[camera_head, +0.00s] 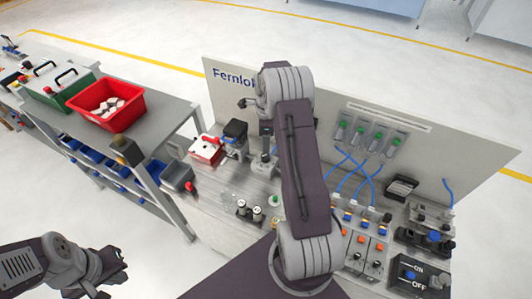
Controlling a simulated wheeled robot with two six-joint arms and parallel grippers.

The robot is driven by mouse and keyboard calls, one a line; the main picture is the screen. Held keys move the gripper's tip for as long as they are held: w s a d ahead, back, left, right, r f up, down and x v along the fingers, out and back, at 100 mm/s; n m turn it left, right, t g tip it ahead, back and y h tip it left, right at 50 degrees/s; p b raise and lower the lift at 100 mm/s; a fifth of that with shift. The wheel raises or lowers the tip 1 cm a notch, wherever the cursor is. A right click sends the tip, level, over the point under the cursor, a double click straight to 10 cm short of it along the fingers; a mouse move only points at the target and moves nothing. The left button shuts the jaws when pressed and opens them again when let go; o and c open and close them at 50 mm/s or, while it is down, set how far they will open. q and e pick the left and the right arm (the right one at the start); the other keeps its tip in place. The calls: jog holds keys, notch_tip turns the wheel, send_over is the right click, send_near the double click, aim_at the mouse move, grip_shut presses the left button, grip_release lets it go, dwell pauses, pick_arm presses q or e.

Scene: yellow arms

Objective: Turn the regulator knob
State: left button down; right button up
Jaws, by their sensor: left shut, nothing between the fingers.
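My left gripper (107,273) is at the lower left, over bare floor and away from the workbench. It is shut and empty. My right arm rises through the middle of the view, in front of the bench, and bends over at the top. A small dark part at its end, likely my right gripper (248,103), shows in front of the upright panel; its jaw state is unclear. The regulator knob cannot be told apart for sure. Several small fittings stand on the bench, among them a white piece with a green top (274,200). My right arm hides the middle of the bench.
The upright panel (460,150) stands behind the bench and carries green-tipped fittings (359,134) with blue hoses. An ON/OFF switch box (418,276) is at the lower right. A side table with a red bin (128,120) stands at left. Floor at lower left is clear.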

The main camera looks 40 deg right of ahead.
aim_at(266, 155)
notch_tip(266, 155, down, 8)
jog(key=shift+w+r+p, duration=0.1)
jog(key=shift+w+p, duration=0.05)
jog(key=shift+p, duration=0.85)
jog(key=shift+f, duration=0.3)
jog(key=shift+a, duration=0.1)
jog(key=shift+c, duration=0.4)
grip_shut()
